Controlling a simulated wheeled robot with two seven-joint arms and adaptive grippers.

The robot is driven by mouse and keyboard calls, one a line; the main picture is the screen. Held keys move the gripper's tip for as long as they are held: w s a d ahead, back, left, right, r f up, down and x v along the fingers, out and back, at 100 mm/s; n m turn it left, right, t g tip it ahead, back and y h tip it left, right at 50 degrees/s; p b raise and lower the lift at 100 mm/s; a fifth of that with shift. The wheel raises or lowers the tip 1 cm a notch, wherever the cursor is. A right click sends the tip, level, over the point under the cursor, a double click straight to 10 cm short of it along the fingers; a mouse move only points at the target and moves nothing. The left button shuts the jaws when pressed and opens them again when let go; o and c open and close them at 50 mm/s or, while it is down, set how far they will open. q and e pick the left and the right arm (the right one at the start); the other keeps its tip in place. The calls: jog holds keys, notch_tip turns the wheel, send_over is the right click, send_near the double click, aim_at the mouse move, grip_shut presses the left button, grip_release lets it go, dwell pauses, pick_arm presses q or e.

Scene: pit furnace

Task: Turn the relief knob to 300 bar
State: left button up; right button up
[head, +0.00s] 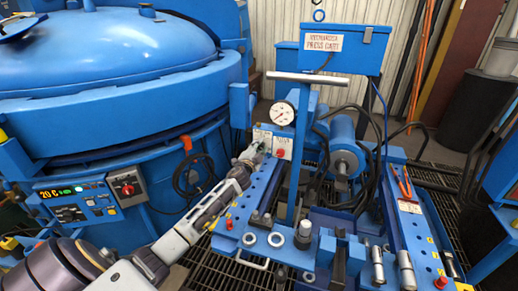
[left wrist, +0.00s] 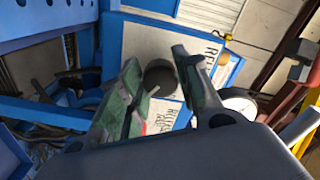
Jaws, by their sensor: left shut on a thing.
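My left gripper (head: 252,155) reaches in from the lower left to the small labelled panel (head: 262,136) on the blue press cart. In the left wrist view its two green-padded fingers stand on either side of the dark round relief knob (left wrist: 160,77), and the gripper is shut on it. The knob's pointer and scale cannot be read. The gripper hides the knob in the head view. A white pressure gauge (head: 282,113) sits just above the panel; its reading is too small to tell. My right gripper is out of view.
A red button (head: 281,153) sits right of the gripper on the panel. A grey push bar (head: 308,79) crosses above the gauge. The blue furnace (head: 110,60) fills the left. A blue cylinder (head: 346,155) and hoses stand to the right, and loose fittings lie on the cart.

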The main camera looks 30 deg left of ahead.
pick_arm(q)
jog(key=o, duration=1)
jog(key=shift+o, duration=0.2)
jog(key=shift+s, duration=0.2)
jog(key=v, duration=1.1)
jog(key=shift+s, duration=0.3)
jog(key=shift+d+f, duration=0.1)
jog(key=shift+f, duration=0.05)
